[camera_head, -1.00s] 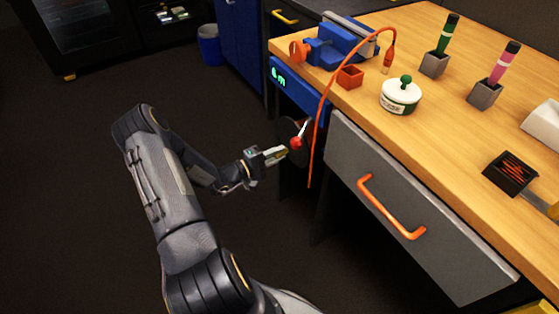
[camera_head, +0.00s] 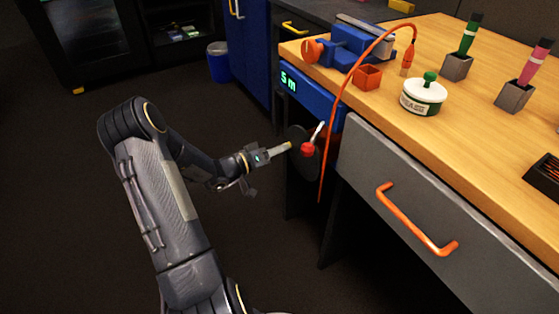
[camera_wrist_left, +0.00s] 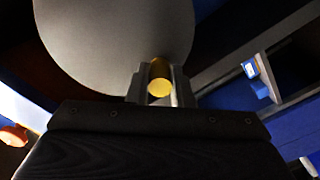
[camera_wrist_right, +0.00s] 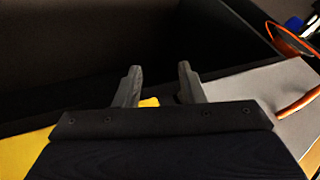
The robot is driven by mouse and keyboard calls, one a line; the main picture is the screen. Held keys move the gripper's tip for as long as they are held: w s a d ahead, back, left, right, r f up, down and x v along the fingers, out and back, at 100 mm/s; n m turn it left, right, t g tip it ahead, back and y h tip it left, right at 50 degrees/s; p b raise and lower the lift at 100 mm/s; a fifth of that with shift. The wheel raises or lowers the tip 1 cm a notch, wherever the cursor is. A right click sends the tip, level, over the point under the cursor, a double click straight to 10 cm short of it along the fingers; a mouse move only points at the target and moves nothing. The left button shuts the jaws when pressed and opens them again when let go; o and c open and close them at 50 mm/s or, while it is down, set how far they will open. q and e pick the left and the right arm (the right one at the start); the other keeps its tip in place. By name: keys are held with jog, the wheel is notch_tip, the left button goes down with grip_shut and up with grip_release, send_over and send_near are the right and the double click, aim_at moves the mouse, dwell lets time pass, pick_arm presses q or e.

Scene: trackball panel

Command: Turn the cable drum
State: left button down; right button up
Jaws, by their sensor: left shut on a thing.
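The cable drum is a dark round disc (camera_head: 298,140) under the front edge of the workbench; in the left wrist view it shows as a large grey disc (camera_wrist_left: 120,40). A red knob (camera_head: 307,149) and a pale lever (camera_head: 319,130) show beside it. My left gripper (camera_head: 287,147) reaches the drum from the left. In the left wrist view it is shut on a yellow handle (camera_wrist_left: 160,86) at the disc's lower edge. A blue display (camera_head: 310,96) above the drum reads 5 m in green. My right gripper (camera_wrist_right: 160,85) is open and empty.
An orange cable (camera_head: 337,110) arches over the bench edge and hangs beside the drum. A grey drawer (camera_head: 420,205) with an orange handle (camera_head: 415,220) is to the right. A blue vise, grease tub (camera_head: 423,98) and markers stand on the bench (camera_head: 470,130). Floor at left is clear.

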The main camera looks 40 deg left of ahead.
pick_arm(q)
jog(key=shift+a+r+m+b, duration=0.15)
jog(key=shift+r+m+b, duration=0.45)
jog(key=shift+m+b, duration=0.6)
pick_arm(e)
jog(key=shift+f, duration=1.6)
pick_arm(q)
jog(key=c, duration=1.3)
grip_release()
jog(key=shift+s, duration=0.1)
jog(key=p+v, duration=0.2)
jog(key=v, duration=0.5)
jog(key=shift+s, duration=0.35)
pick_arm(e)
notch_tip(320, 180, up, 2)
jog(key=shift+r, duration=0.1)
pick_arm(q)
jog(key=shift+a, duration=0.1)
